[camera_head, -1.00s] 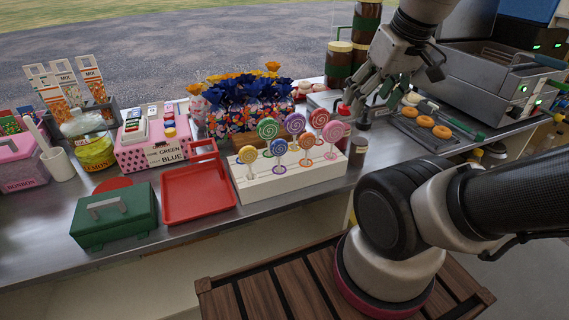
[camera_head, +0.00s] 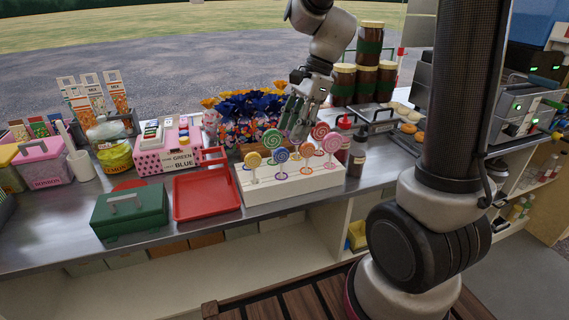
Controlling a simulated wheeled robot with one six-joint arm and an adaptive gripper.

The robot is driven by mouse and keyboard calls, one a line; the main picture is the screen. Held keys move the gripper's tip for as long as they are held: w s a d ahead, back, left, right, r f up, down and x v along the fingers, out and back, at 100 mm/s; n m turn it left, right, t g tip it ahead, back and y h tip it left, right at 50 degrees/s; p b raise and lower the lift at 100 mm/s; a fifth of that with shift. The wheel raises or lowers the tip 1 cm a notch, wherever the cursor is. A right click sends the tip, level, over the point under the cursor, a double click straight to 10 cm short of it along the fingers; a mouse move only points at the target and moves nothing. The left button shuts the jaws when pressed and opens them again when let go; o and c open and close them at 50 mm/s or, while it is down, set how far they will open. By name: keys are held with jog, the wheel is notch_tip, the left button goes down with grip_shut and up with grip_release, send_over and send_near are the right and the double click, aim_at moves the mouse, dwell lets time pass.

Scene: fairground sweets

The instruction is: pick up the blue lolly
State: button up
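The blue lolly (camera_head: 281,154) stands upright in the front row of a white lolly stand (camera_head: 290,190), between a yellow lolly (camera_head: 253,160) and an orange lolly (camera_head: 307,150). A green lolly (camera_head: 272,140) is just behind it to the left. A pink lolly (camera_head: 331,143) and a red-pink lolly (camera_head: 320,131) stand to the right. My gripper (camera_head: 297,128) points down above the back of the stand, up and to the right of the blue lolly. It looks open, with no lolly visibly held.
Blue and orange flowers (camera_head: 245,108) stand close behind the stand. A red tray (camera_head: 206,196) and a green box (camera_head: 128,211) lie to the left. Bottles (camera_head: 356,155) stand at the stand's right end, with stacked jars (camera_head: 367,73) farther back.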

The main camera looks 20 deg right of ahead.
aim_at(282, 148)
jog(key=a+f+m, duration=0.1)
jog(key=f, duration=0.1)
jog(key=a+f, duration=0.1)
jog(key=f, duration=0.1)
jog(key=a+f+m, duration=0.1)
jog(key=f, duration=0.2)
jog(key=shift+w+a+m, duration=0.2)
jog(key=shift+a+m, duration=0.1)
grip_shut()
